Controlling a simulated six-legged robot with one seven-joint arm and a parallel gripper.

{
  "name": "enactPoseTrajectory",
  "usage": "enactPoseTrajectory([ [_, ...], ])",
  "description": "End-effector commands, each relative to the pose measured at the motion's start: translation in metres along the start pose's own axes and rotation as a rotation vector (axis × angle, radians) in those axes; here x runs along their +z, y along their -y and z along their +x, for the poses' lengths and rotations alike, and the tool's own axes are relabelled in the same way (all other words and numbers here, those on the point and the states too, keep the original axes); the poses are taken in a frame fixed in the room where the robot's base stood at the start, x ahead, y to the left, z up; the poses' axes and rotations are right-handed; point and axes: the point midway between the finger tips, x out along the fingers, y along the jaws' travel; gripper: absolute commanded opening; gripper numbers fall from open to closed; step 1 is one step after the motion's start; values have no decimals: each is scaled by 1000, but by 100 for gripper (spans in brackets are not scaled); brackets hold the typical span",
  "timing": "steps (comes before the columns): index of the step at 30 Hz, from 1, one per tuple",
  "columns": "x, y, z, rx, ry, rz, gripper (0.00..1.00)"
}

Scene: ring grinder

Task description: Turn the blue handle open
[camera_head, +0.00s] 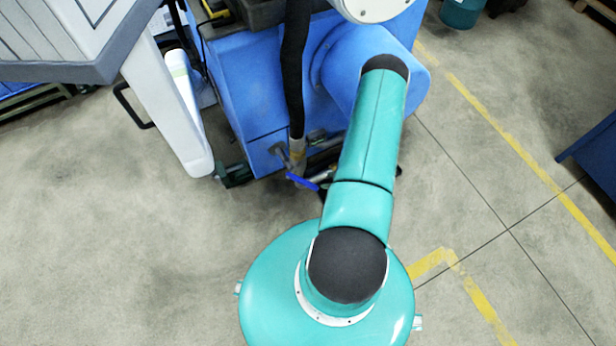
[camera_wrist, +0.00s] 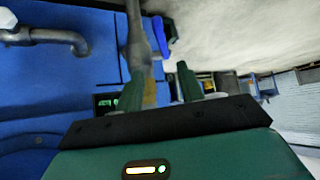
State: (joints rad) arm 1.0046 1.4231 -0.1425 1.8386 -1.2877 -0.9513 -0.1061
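The blue handle (camera_head: 302,181) is a small lever on a pipe low at the front of the blue machine. It also shows in the wrist view (camera_wrist: 160,36), at top centre beside an upright grey pipe (camera_wrist: 137,42). My gripper (camera_wrist: 160,82) shows two dark green fingers standing apart. The handle appears beyond the fingertips, with a visible gap and nothing clearly gripped. The left finger overlaps the lower pipe in the picture; I cannot tell whether they touch. In the head view my teal arm covers the area right of the handle, and my gripper cannot be made out.
The blue machine (camera_head: 250,95) stands behind the handle, with a dark hose (camera_head: 293,70) running down to the pipe. A white panel (camera_head: 165,100) stands at left. Another grey pipe (camera_wrist: 50,37) crosses the wrist view's upper left. Concrete floor (camera_head: 110,240) is clear at lower left.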

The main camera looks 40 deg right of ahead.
Motion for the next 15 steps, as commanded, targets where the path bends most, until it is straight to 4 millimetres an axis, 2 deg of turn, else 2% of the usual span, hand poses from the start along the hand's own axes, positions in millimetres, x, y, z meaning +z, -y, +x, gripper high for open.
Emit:
enactPoseTrajectory([
  [5,2,6,15,-3,-1,2,38],
  [15,3,7,79,-2,-2,1,38],
])
